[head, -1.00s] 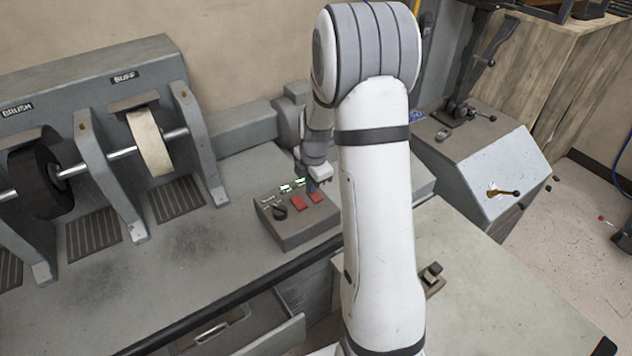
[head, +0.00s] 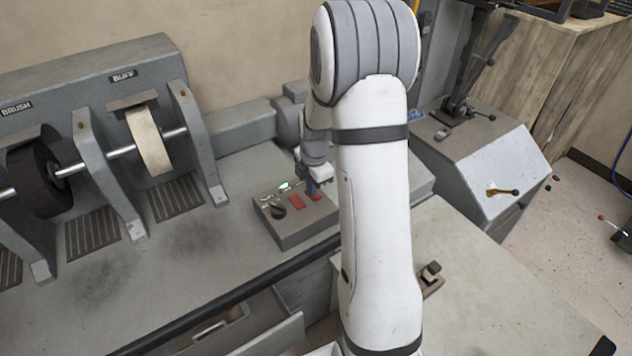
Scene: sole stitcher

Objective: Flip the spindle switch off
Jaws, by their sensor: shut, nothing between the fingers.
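The grey control box (head: 300,234) sits on the bench in front of the buffing wheel. Its top carries a black knob (head: 279,211), a left red switch (head: 297,202) and a right red switch (head: 314,197). One green light (head: 284,186) glows behind the switches. My gripper (head: 314,189) is shut and empty, pointing down at the right red switch. Its tips are at or just above that switch; contact is too small to tell. Which switch is the spindle's cannot be read. My arm covers the area right of the box.
The brush wheel (head: 42,178) and buff wheel (head: 149,143) stand on a shaft at the left. An open drawer (head: 250,325) juts out below the bench edge. A grey machine with a lever (head: 503,192) stands at the right. The bench left of the box is clear.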

